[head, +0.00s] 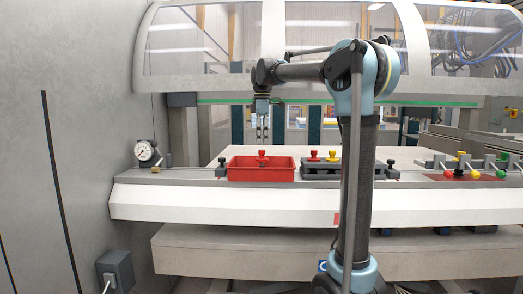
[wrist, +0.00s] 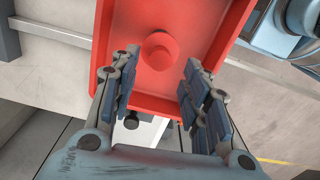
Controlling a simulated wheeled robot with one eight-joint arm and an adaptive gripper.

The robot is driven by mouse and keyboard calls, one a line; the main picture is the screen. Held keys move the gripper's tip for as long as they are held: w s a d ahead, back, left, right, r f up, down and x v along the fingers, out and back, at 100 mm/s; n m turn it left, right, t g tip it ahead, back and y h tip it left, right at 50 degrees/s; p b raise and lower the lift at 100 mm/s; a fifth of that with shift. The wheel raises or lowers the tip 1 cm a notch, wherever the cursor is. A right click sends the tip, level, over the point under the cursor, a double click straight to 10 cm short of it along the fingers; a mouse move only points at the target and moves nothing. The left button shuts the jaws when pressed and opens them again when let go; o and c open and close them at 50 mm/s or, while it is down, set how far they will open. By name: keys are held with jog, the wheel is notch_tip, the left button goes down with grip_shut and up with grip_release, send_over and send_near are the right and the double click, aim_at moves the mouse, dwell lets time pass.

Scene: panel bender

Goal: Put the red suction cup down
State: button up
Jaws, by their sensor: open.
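A red suction cup (head: 262,155) stands knob up in a red tray (head: 260,175) on the machine's front ledge. In the wrist view the same red suction cup (wrist: 158,50) lies inside the red tray (wrist: 122,48), just beyond my fingertips. My gripper (head: 262,136) hangs pointing down above that tray, with a gap to the cup. In the wrist view my gripper (wrist: 157,75) has its two fingers spread wide, with nothing between them. Another red suction cup (head: 314,155) stands in the grey tray to the right.
A grey tray (head: 320,173) right of the red one also holds a yellow cup (head: 333,155). Farther right, several coloured knobs stand by a red mat (head: 480,178). A dial gauge (head: 143,151) stands at the ledge's left end. A clear guard (head: 210,40) spans above.

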notch_tip(320, 180, up, 6)
dwell(0.4)
jog(key=s+d+f+m+t, duration=0.1)
jog(key=s+d+f+m, duration=0.9)
jog(key=s+d+f, duration=0.65)
jog(key=s+d+f+m, duration=0.2)
jog(key=s+f+m, duration=0.2)
jog(key=s+f, duration=0.5)
jog(key=s+d+f+m+t, duration=0.1)
jog(key=s+f+m, duration=0.3)
jog(key=s+f, duration=0.5)
notch_tip(320, 180, down, 7)
jog(key=shift+s+d+r, duration=0.1)
jog(key=shift+s+d, duration=0.05)
jog(key=shift+d, duration=0.65)
